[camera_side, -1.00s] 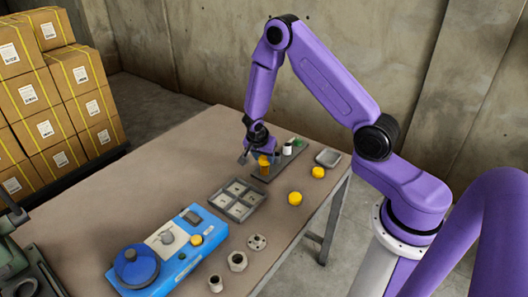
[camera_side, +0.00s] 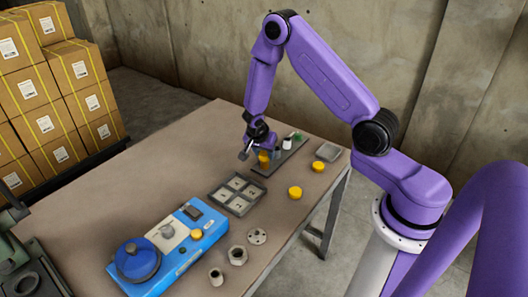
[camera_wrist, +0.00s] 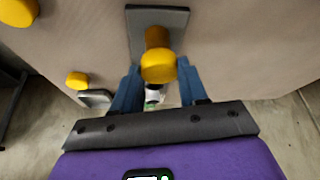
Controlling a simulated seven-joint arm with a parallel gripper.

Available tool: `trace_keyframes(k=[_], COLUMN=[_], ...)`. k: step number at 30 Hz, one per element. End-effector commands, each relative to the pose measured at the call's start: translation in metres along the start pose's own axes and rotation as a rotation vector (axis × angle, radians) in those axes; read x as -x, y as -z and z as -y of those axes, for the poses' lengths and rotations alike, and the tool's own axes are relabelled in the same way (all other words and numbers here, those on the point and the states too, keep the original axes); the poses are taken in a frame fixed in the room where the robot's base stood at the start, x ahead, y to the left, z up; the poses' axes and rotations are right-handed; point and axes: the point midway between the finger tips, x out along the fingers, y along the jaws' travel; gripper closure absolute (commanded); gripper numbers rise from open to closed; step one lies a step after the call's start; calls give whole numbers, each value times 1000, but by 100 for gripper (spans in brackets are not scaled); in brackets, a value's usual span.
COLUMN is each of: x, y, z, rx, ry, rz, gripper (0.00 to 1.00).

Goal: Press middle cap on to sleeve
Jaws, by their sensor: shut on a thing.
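In the wrist view, a yellow cap (camera_wrist: 158,68) sits between the blue fingers of my gripper (camera_wrist: 158,72), which is shut on it. A darker amber sleeve (camera_wrist: 157,37) shows just beyond the cap, standing on a grey plate (camera_wrist: 174,17). The cap overlaps the sleeve's end in this view; I cannot tell whether it is pressed fully down. In the side view, my gripper (camera_side: 268,151) is low over the plate (camera_side: 262,172), at the yellow sleeve and cap (camera_side: 264,159). The fingers partly hide where they meet.
Two more yellow caps (camera_side: 318,167) (camera_side: 295,192) lie on the table. A white piece (camera_side: 287,143) and a green piece (camera_side: 298,136) are at the plate's far end. A compartment tray (camera_side: 218,204), small grey dish (camera_side: 328,151) and blue box (camera_side: 153,270) are nearby. The left tabletop is bare.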

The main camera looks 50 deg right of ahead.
Motion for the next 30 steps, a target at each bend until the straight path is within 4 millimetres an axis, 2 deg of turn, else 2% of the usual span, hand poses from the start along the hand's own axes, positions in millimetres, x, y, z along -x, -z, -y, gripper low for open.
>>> trace_keyframes(k=[30], x=[-6], y=[-3], z=[0], rx=[0], ry=[-1], rz=[0], gripper=[86])
